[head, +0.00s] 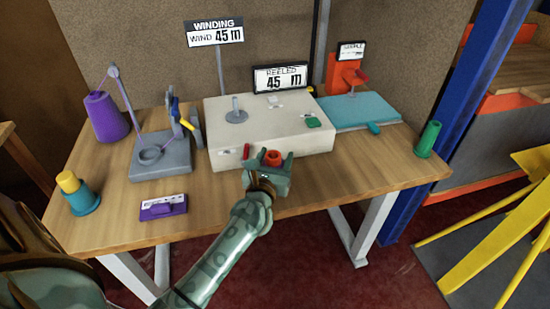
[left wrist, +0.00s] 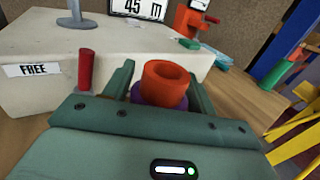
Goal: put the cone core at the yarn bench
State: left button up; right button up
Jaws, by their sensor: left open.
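An orange-red hollow core (head: 271,157) with a purple lower part is at the front of the yarn bench (head: 330,188), before the cream machine box. In the left wrist view the core (left wrist: 165,80) is between the two fingers, its open top facing up; its foot is hidden behind my gripper. My left gripper (head: 268,165) is open around it. A green core (head: 428,139) stands upright at the bench's right end. A yellow-topped teal core (head: 77,192) stands at the left end. I cannot tell which one the task calls the cone core. My right gripper is not in view.
The cream box (head: 245,135) has a red lever (left wrist: 86,70) beside my left finger. A purple yarn cone (head: 105,118), a grey winder stand (head: 160,157), a purple label block (head: 163,207) and a teal plate (head: 360,110) occupy the bench. The front right is clear.

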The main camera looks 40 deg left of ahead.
pick_arm(q)
jog(key=shift+r, duration=0.2)
jog(key=shift+s+d+f, duration=0.1)
jog(key=shift+s+d, duration=0.05)
jog(key=shift+s, duration=0.15)
jog(key=v, duration=1)
jog(key=shift+s, duration=0.2)
jog(key=shift+s+d, duration=0.15)
jog(key=shift+s, duration=0.35)
